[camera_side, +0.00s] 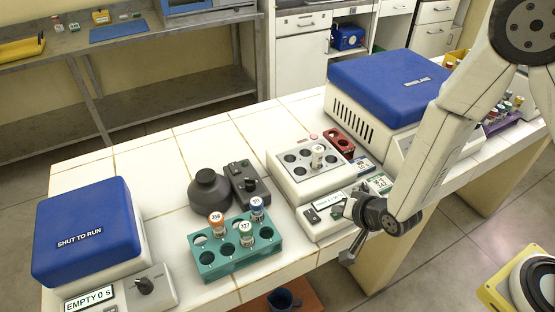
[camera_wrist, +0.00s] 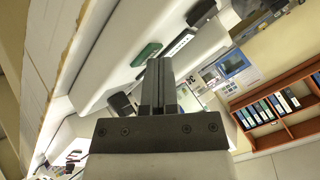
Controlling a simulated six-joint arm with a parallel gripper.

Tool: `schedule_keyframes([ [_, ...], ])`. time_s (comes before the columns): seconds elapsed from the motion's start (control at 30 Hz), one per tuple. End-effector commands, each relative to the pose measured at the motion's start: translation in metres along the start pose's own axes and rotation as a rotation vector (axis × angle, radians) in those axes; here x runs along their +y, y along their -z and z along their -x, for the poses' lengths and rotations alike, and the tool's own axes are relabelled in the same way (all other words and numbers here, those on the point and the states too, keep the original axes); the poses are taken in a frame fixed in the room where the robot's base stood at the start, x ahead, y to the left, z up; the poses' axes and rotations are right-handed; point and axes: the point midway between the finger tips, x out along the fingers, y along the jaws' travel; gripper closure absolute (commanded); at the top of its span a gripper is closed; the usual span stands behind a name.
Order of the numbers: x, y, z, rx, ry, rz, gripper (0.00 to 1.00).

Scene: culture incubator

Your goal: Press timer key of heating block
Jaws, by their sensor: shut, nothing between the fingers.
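The heating block (camera_side: 284,174) is a white box with a grey top plate of round wells, on the white tiled bench in the side view. One capped tube (camera_side: 318,156) stands in a well. Its sloped front panel (camera_side: 318,228) carries a lit display (camera_side: 328,200) and small dark keys; the key lettering is too small to read. My gripper (camera_side: 347,257) is shut and empty, low in front of the panel's right end, and appears apart from it. In the wrist view my closed fingers (camera_wrist: 160,64) point at a white panel with a green part (camera_wrist: 146,54) and a dark knob (camera_wrist: 201,12).
A green rack (camera_side: 213,268) with several tubes stands left of the block. A dark round device (camera_side: 207,190) and a black box with a knob (camera_side: 246,184) sit behind the rack. Blue-lidded machines stand left (camera_side: 88,232) and behind right (camera_side: 385,84). A red rack (camera_side: 341,142) adjoins the block.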

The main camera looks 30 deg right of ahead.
Motion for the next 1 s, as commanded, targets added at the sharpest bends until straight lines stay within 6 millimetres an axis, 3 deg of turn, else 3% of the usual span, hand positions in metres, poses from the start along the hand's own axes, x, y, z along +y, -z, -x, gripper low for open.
schedule_keyframes([
  [1.0, -0.009, 0.009, 0.013, 0.001, 0.0, 0.0, 1.0],
])
